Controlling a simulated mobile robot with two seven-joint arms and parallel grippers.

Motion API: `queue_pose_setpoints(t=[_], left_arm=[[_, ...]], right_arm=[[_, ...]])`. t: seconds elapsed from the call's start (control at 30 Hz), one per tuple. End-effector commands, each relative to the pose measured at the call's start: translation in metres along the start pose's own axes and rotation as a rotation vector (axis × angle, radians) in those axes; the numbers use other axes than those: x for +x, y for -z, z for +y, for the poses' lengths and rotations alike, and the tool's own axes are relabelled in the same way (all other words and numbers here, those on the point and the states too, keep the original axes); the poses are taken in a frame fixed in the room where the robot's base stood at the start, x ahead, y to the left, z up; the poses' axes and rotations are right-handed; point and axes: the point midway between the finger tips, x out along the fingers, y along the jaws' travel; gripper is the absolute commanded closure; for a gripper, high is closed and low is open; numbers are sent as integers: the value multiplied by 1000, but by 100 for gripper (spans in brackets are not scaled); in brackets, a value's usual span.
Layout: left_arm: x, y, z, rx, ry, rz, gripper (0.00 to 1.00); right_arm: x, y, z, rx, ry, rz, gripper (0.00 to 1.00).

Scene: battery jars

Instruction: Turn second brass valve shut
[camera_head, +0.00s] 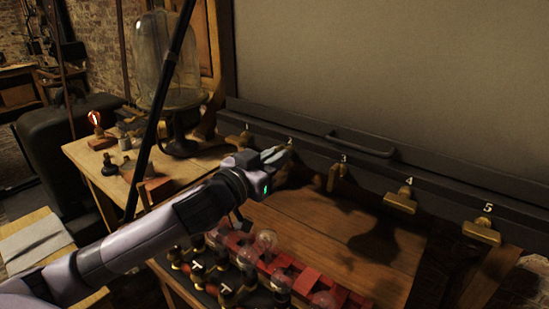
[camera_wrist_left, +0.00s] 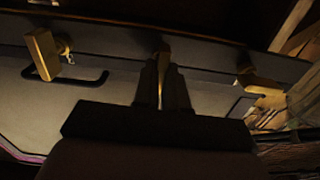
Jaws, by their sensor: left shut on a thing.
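My left gripper (camera_head: 277,156) reaches in from the left to the row of numbered brass valves, at the second position. It is shut on the second brass valve, which shows as a narrow strip of brass (camera_wrist_left: 165,52) between the fingers (camera_wrist_left: 163,84) in the left wrist view. In the head view the gripper mostly hides this valve, so its angle is hard to tell. My right gripper is in neither view.
The first valve (camera_head: 246,137) is left of the gripper; the third (camera_head: 337,178), fourth (camera_head: 401,201) and fifth (camera_head: 482,232) are to the right. A dark bar handle (camera_head: 362,145) lies behind. Glass bulbs (camera_head: 264,243) and a glass jar (camera_head: 168,62) stand nearby.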

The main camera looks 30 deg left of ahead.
Motion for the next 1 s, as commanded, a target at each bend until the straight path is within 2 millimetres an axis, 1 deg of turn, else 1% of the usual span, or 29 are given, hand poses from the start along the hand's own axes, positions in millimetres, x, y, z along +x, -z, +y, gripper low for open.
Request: queue_pose_setpoints(t=[0.27,1.0], left_arm=[[0,0,1,156,1,-1,100],[0,-2,4,852,1,-2,100]], right_arm=[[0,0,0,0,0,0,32],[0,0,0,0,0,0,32]])
